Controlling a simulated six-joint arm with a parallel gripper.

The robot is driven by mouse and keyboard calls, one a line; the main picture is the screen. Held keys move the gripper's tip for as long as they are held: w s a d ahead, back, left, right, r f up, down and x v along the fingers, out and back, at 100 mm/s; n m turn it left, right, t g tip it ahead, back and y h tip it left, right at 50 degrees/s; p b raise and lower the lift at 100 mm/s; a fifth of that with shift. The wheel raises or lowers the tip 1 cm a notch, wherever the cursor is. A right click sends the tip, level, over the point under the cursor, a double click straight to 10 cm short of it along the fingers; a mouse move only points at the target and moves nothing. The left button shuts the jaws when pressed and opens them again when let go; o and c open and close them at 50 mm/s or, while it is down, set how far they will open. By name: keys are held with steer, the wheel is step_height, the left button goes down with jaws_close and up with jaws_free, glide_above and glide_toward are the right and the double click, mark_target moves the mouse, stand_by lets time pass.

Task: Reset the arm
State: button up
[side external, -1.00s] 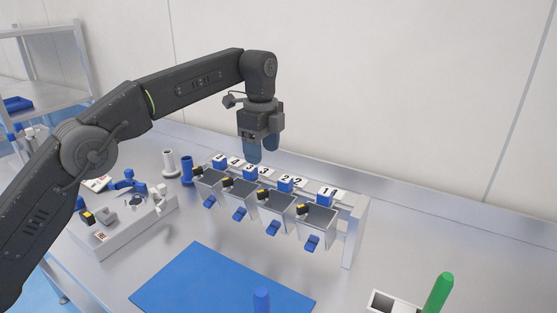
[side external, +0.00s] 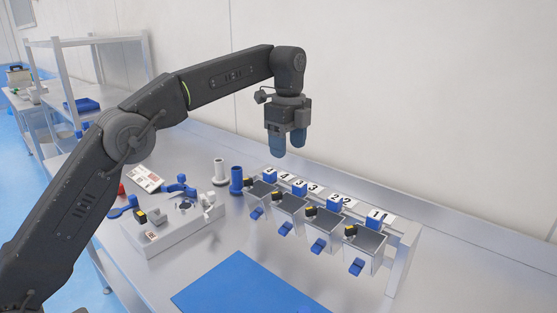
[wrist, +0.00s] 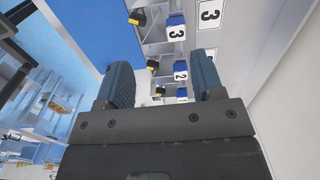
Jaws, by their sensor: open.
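My gripper (side external: 288,146) hangs with its blue fingers pointing down, apart and empty, above the far end of the row of bins. It touches nothing in the side view. In the wrist view my gripper's two fingers (wrist: 164,78) stand wide apart with nothing between them. The row of grey bins (side external: 365,240) has blue blocks and numbered labels, 1 at the right through 4 at the left. Part of the row shows beyond the fingers in the wrist view, with blocks numbered 3, 2 and 1 (wrist: 175,30).
A white spool (side external: 219,171) and a blue spool (side external: 236,181) stand left of the bins. A pale fixture (side external: 175,230) with small parts sits at the left. A blue mat (side external: 245,288) lies in front. The wall is behind. A shelf rack (side external: 95,75) stands at the back left.

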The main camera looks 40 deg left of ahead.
steer(key=s+a+r+n+t, duration=0.1)
steer(key=s+r+n+t, duration=0.15)
steer(key=s+n, duration=0.45)
steer(key=s+a+r+n+t, duration=0.1)
steer(key=s+r+n, duration=0.2)
steer(key=s, duration=0.8)
steer(key=s+f+n+t, duration=0.1)
steer(key=s+f+n, duration=0.3)
steer(key=s, duration=0.4)
steer(key=s+a+f+n+t, duration=0.1)
steer(key=s+f+n, duration=0.3)
steer(key=s+f, duration=0.3)
steer(key=shift+s+a, duration=0.15)
steer(key=shift+s, duration=0.25)
